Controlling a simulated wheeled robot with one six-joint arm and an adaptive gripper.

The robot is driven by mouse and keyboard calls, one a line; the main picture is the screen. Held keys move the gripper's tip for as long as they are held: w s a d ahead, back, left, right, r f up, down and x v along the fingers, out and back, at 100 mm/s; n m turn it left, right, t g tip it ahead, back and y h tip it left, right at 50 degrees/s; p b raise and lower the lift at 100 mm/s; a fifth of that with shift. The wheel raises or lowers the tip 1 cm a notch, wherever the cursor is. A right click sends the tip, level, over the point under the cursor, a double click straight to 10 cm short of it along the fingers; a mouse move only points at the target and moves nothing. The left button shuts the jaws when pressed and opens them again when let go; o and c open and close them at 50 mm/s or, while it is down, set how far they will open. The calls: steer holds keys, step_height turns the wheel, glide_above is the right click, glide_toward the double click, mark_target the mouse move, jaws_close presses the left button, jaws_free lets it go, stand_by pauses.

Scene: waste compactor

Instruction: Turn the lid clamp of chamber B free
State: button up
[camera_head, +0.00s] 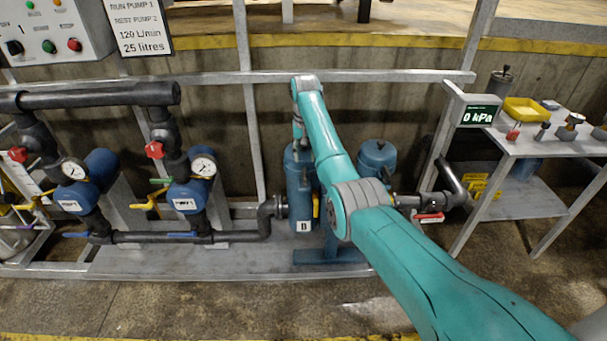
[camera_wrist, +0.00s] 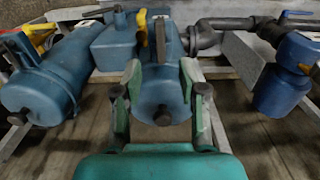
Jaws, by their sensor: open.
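Chamber B (camera_head: 301,205) is a blue upright cylinder marked B, partly behind my arm in the head view. In the wrist view a blue cylinder that appears to be chamber B (camera_wrist: 158,88) lies between my fingers. A dark bar (camera_wrist: 160,40) shows on it beyond the fingertips; I cannot tell for certain whether this is the lid clamp. My gripper (camera_wrist: 160,72) is open, one finger on each side of the cylinder. Contact cannot be told. In the head view my gripper (camera_head: 299,133) is small and close above chamber B.
A second blue chamber (camera_head: 376,157) stands to the right. Its cylinder (camera_wrist: 45,80) is left in the wrist view. Pumps with gauges (camera_head: 203,168) and dark pipes stand left. A grey rail (camera_head: 215,77) runs behind. A side table (camera_head: 560,140) stands right; a display (camera_head: 480,115) reads 0 kPa.

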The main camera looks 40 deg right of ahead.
mark_target(305, 173)
step_height(305, 173, down, 9)
steer(key=shift+r, duration=0.2)
stand_by(0.3)
jaws_close()
